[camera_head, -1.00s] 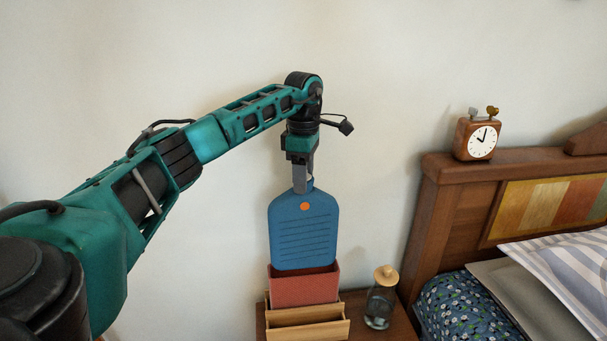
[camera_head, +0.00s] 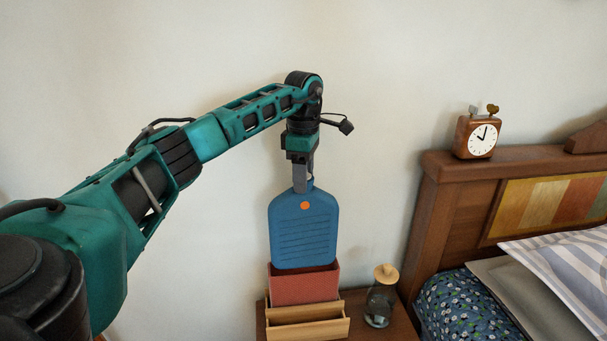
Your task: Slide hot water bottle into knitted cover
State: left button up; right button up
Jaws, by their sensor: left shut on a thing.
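The blue hot water bottle (camera_head: 303,236) hangs upright in the head view, with an orange dot near its top and ribbed lines below. My left gripper (camera_head: 302,184) is shut on its neck from above. The red cover (camera_head: 305,288) stands upright right below, in a wooden holder (camera_head: 307,326). The bottle's lower edge is at the cover's mouth; the rear of the mouth is hidden, so I cannot tell how far inside it is. My right gripper is not in view.
The holder stands on a wooden nightstand (camera_head: 386,330). A glass jar with a wooden lid (camera_head: 382,297) stands close to its right. A bed headboard (camera_head: 440,190) with a clock (camera_head: 477,137) on top is further right. The wall behind is bare.

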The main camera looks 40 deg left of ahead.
aim_at(304, 197)
pick_arm(q)
jog(key=shift+f, duration=0.8)
dwell(0.7)
dwell(0.9)
jog(key=shift+f+b, duration=0.5)
jog(key=shift+f, duration=1.55)
jog(key=shift+p, duration=0.35)
dwell(0.7)
jog(key=shift+f, duration=0.1)
dwell(0.3)
